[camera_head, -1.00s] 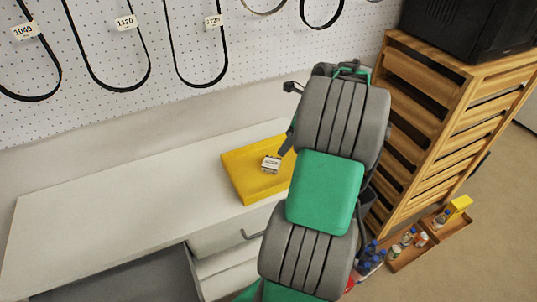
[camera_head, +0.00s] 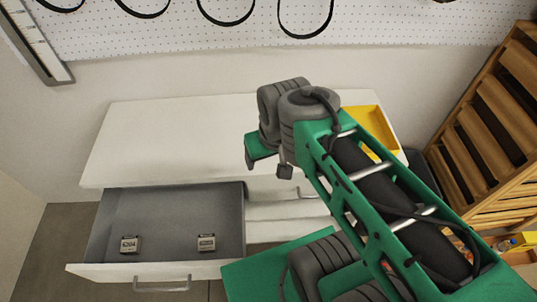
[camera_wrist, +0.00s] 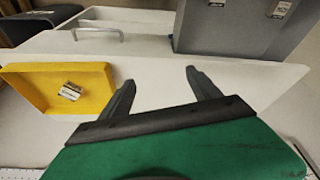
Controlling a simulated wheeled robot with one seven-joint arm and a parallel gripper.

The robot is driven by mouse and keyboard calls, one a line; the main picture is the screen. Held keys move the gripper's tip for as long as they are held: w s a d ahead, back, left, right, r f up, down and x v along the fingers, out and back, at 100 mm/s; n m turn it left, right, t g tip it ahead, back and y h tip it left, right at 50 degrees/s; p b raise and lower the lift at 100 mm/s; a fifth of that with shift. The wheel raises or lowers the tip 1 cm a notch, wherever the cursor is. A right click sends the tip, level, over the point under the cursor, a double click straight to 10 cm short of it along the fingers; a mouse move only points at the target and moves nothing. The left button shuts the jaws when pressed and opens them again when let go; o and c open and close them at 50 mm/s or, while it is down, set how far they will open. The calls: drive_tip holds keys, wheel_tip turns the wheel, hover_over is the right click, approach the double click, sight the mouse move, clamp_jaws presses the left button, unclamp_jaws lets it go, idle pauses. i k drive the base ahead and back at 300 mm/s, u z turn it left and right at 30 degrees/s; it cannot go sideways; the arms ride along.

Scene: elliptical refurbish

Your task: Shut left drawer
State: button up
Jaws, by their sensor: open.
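The left drawer (camera_head: 218,218) is pulled out from the white cabinet in the head view. It has a grey inside, a white front and a metal handle (camera_head: 162,285). Two small labelled boxes lie in it, the left one (camera_head: 129,244) and the right one (camera_head: 206,242). The grey drawer inside (camera_wrist: 225,38) also shows at the top right of the wrist view. My gripper (camera_wrist: 163,92) is open and empty, with its fingers apart over the white worktop. In the head view it is partly hidden by my wrist, to the right of and apart from the drawer.
The white worktop (camera_head: 170,135) is clear on its left. A yellow tray (camera_head: 368,118) sits at its right end, partly behind my arm; the wrist view shows a small box (camera_wrist: 70,91) in it. A closed drawer's handle (camera_head: 308,194) is right of the open drawer. A wooden rack (camera_head: 490,130) stands right.

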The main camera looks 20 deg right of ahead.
sight(169, 220)
drive_tip(key=u, duration=0.3)
drive_tip(key=k, duration=0.45)
drive_tip(key=u, duration=1.15)
drive_tip(key=i, duration=0.5)
drive_tip(key=u, duration=2.05)
drive_tip(key=k, duration=0.2)
drive_tip(key=u, duration=0.45)
drive_tip(key=i, duration=0.35)
drive_tip(key=z, duration=0.1)
